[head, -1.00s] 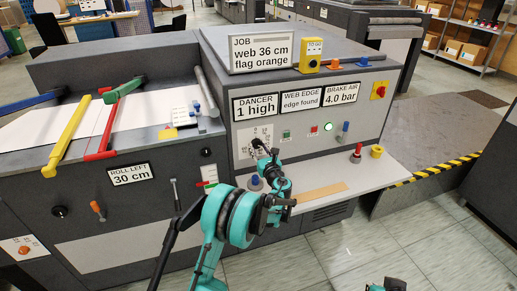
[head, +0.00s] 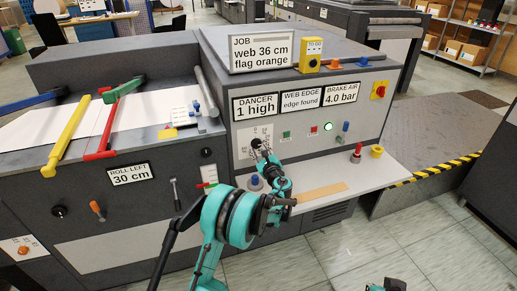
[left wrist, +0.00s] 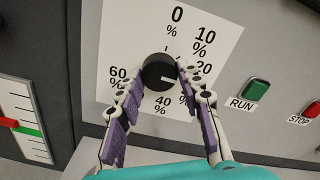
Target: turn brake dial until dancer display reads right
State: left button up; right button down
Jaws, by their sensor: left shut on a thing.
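The brake dial (left wrist: 158,71) is a black round knob on a white percent scale (left wrist: 118,40). Its white mark points right and slightly down, near 20 %; the 30 % label is partly hidden by a finger. My left gripper (left wrist: 160,78) is shut on the dial, one purple-padded finger on each side. In the head view, my left gripper (head: 262,150) reaches the dial's panel (head: 243,147) from below. The dancer display (head: 256,106) reads "1 high". My right gripper (head: 388,285) is only partly in view at the bottom edge; its fingers cannot be made out.
The web edge display (head: 301,101) reads "edge found" and the brake air display (head: 342,94) "4.0 bar". The job sign (head: 262,52) says web 36 cm, flag orange. Run (left wrist: 255,89) and stop (left wrist: 309,113) buttons sit right of the scale. A shelf (head: 330,178) juts out below.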

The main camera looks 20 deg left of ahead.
pick_arm(q)
jog(key=shift+n, duration=1)
jog(key=o, duration=1.2)
jog(key=shift+c, duration=0.2)
jog(key=shift+s+d, duration=0.1)
jog(key=v, duration=1.1)
jog(key=shift+s+d, duration=0.25)
jog(key=shift+s, duration=0.05)
jog(key=shift+a, duration=0.1)
